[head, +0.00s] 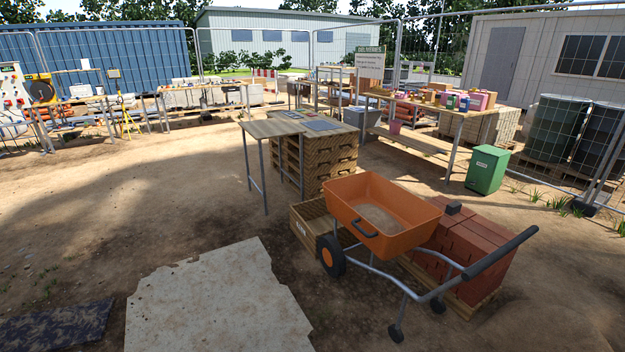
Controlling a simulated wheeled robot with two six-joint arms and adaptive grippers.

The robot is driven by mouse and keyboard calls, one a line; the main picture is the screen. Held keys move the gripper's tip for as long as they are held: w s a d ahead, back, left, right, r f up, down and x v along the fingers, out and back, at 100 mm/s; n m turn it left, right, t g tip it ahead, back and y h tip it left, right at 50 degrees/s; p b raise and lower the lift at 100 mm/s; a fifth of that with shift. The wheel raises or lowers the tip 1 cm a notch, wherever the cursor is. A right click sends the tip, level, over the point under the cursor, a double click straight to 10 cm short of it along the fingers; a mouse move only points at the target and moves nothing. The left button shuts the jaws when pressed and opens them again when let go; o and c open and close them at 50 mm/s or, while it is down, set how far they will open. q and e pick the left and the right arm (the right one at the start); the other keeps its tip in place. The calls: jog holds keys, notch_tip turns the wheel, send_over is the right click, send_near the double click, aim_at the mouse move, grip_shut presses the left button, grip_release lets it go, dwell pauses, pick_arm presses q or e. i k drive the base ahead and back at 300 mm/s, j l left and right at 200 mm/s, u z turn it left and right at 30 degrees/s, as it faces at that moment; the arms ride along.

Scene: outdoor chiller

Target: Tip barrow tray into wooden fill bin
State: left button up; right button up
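An orange barrow tray (384,214) sits on a wheelbarrow frame with a black wheel (330,257) and a dark-gripped handle (499,252). The tray looks upright, with some sandy material (381,219) on its floor. A black loop handle is on its near side. The wooden fill bin (303,228), a low plank box with partly readable lettering, is behind and left of the wheel. The tray and wheel hide part of the bin, and its contents cannot be told. Neither of my grippers is in view.
Red bricks (470,250) are stacked on a pallet right of the barrow. Stacked pallets (329,163) and a small table (271,128) stand behind the bin. A green box (488,170) stands further right. A pale board (217,302) lies in front; the dirt at left is open.

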aim_at(420, 217)
jog(key=i+u, duration=0.1)
jog(key=i, duration=1.1)
